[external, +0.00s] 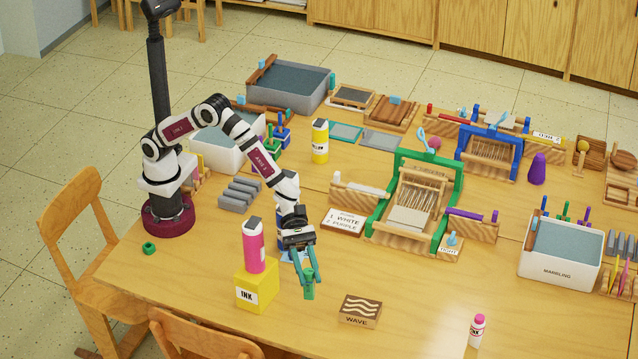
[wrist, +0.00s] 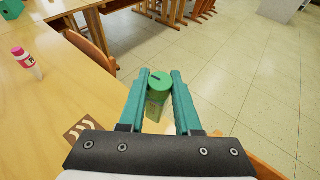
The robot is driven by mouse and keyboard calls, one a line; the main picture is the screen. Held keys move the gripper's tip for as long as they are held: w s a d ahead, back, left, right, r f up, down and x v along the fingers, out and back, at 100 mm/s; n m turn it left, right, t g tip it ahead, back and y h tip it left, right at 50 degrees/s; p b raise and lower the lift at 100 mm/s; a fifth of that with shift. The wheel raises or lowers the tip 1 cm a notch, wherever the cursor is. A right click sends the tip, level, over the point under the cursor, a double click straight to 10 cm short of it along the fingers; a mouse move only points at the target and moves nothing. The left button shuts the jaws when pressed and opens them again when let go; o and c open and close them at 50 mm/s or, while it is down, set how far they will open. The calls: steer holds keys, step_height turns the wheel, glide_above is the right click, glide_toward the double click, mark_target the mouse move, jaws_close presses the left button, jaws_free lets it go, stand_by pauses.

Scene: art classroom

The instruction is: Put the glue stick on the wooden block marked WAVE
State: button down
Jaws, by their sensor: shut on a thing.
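My gripper (external: 308,272) is shut on a green stick, taken to be the glue stick (external: 309,290), and holds it upright. In the wrist view the glue stick (wrist: 158,92) stands between the two teal fingers of my gripper (wrist: 158,88). In the external view it hangs left of the wooden block marked WAVE (external: 360,310), apart from it. The block lies flat on the table with pale wave lines on top and nothing on it. Its corner shows in the wrist view (wrist: 80,129), partly hidden by my gripper.
A pink bottle (external: 253,246) stands on a yellow INK box (external: 257,288) left of my gripper. A small pink and white bottle (external: 477,330) stands right of the block. A green loom (external: 410,205) stands behind. The table around the block is clear. A chair (external: 205,335) is at the front edge.

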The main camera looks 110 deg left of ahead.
steer(key=shift+w+a+f+n+t+y, duration=0.3)
steer(key=shift+w+a+f+n+y, duration=0.15)
steer(key=shift+w+a+f, duration=1)
steer(key=shift+w+a+f+n+t+y, duration=0.45)
steer(key=shift+w+a+f, duration=0.6)
steer(key=shift+a+f, duration=0.75)
steer(key=shift+w+a+f+n+t+y, duration=0.15)
steer(key=shift+w+a+f+n+y, duration=0.25)
steer(key=shift+w+a+f, duration=1.15)
steer(key=shift+s+a, duration=0.15)
steer(key=shift+s, duration=0.15)
steer(key=c, duration=0.6)
jaws_free()
steer(key=v, duration=1.2)
